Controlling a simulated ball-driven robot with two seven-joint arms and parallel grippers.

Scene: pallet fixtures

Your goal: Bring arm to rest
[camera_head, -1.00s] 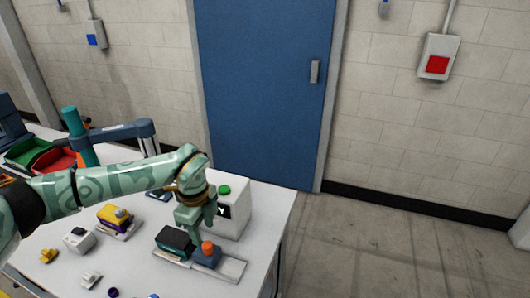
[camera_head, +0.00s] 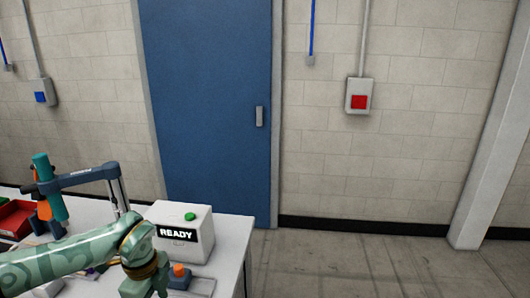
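My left arm comes in from the left over the table, with its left gripper (camera_head: 146,286) at the bottom edge of the view. The gripper points down, just left of a grey-blue block with an orange knob (camera_head: 179,270). Its fingertips are cut off or too small to tell whether they are open or shut. I cannot tell if it touches anything. My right arm and gripper are not in view.
A white box (camera_head: 195,248) with a green button and a READY sign stands behind the gripper. The white table (camera_head: 236,234) ends just to its right. A teal and blue-grey stand (camera_head: 85,178) and a red bin (camera_head: 15,217) are at left. Floor at right is clear.

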